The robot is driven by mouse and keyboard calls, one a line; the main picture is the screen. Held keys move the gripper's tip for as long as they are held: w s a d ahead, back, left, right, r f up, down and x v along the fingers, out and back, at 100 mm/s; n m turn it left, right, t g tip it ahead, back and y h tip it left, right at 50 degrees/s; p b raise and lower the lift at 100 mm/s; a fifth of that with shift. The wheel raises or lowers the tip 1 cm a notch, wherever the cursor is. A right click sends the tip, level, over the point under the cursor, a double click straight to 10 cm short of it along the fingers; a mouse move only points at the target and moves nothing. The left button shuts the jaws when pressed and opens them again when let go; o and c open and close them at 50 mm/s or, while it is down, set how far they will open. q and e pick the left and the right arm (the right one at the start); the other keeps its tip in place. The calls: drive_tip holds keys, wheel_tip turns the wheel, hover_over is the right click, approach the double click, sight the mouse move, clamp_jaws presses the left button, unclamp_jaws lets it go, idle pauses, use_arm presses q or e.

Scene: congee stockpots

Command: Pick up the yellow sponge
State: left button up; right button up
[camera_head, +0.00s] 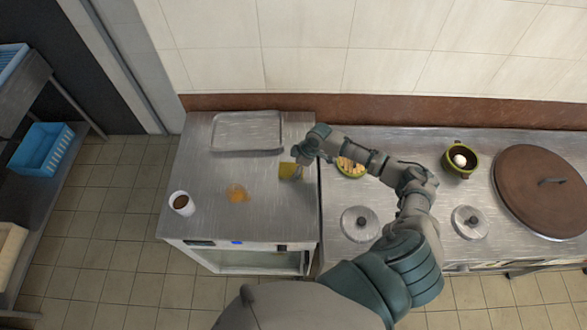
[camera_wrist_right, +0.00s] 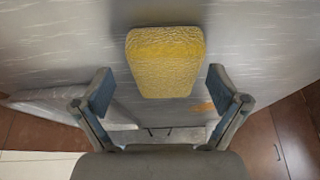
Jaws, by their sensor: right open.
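The yellow sponge (camera_head: 287,170) lies on the steel counter in the head view, just left of my right gripper (camera_head: 299,163). In the right wrist view the sponge (camera_wrist_right: 165,62) is a textured yellow block ahead of the fingers. My right gripper (camera_wrist_right: 160,95) is open there, its two fingers spread wider than the sponge, with nothing between the tips. In the head view the gripper's hand partly covers the sponge's right side. My left gripper does not show.
An orange spill (camera_head: 237,193) and a white cup (camera_head: 181,203) with brown contents are left of the sponge. A metal tray (camera_head: 246,131) lies behind. To the right are a green-rimmed dish (camera_head: 351,167), steel lids (camera_head: 360,223), a green pot (camera_head: 460,159) and a large brown lid (camera_head: 543,190).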

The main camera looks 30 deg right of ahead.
drive_tip(key=shift+w+a+f, duration=0.15)
drive_tip(key=shift+a+f, duration=0.2)
drive_tip(key=shift+a, duration=0.25)
drive_tip(key=shift+a+r, duration=0.1)
drive_tip(key=shift+a, duration=0.2)
drive_tip(key=shift+d+f, duration=0.35)
drive_tip(key=shift+d, duration=0.3)
drive_tip(key=shift+a, duration=0.4)
drive_tip(key=shift+c, duration=1.4)
drive_tip(key=shift+a, duration=0.1)
drive_tip(key=c, duration=0.8)
drive_tip(key=shift+c, duration=0.7)
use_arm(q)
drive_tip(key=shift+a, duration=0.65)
